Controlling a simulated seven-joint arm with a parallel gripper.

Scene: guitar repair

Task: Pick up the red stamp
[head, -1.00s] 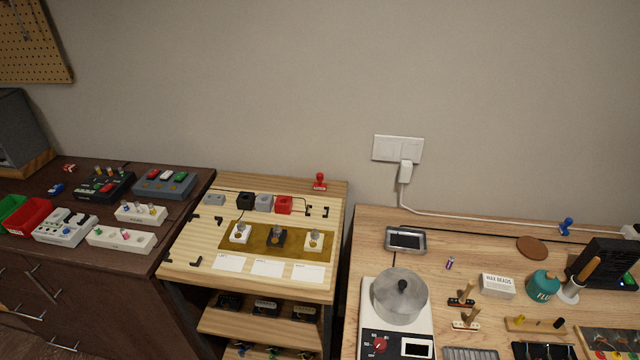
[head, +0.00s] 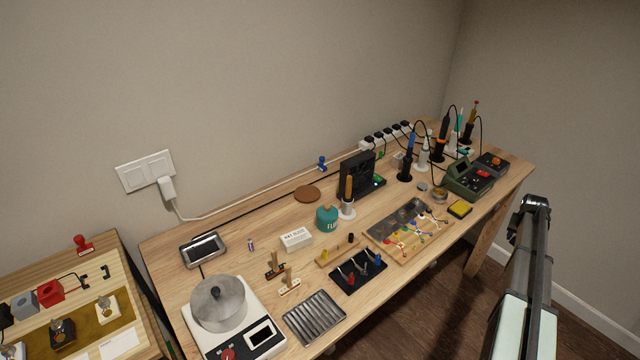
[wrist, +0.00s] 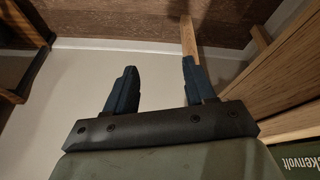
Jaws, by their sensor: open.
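The red stamp (head: 82,244) stands upright at the back edge of the light wooden table (head: 127,259) at the left of the head view. It has a round red knob on top. My gripper (wrist: 160,75) shows in the wrist view with its two dark fingers apart and nothing between them. The wrist view shows no stamp. In the head view my arm is at the right, far from the stamp, and its fingertips are not clearly seen.
A blue stamp (head: 322,162) stands at the back of the long workbench (head: 225,250). A red block (head: 49,291) sits near the red stamp. The wrist view shows wooden furniture (wrist: 290,60) at right.

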